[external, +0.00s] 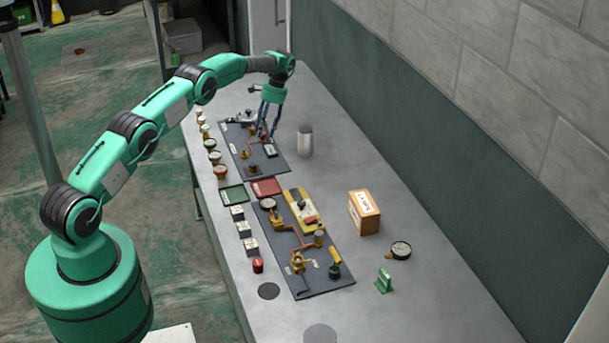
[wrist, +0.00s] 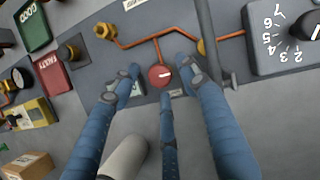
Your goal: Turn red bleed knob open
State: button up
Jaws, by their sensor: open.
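The red bleed knob (wrist: 159,75) is a round red cap with a light mark on top, set on a dark panel (wrist: 160,45) below a branch of copper pipe. My gripper (wrist: 165,82) has blue fingers, spread open around the knob with gaps on both sides. One finger lies below the knob in the picture, its tip close to it; whether it touches I cannot tell. In the external view my gripper (external: 267,122) points down over the far panel (external: 272,164), and its fingers largely hide the knob there.
Brass fittings (wrist: 105,32) and copper pipe lie near the knob. A grey numbered dial box (wrist: 285,35) is at the right in the wrist view. A silver cylinder (external: 305,140) stands beside the panel. Red (external: 266,187) and green (external: 234,194) trays are nearer; the table's right side has free room.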

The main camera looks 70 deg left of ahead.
jog(key=v, duration=0.7)
dwell(0.3)
jog(key=shift+w+r, duration=0.15)
dwell(0.4)
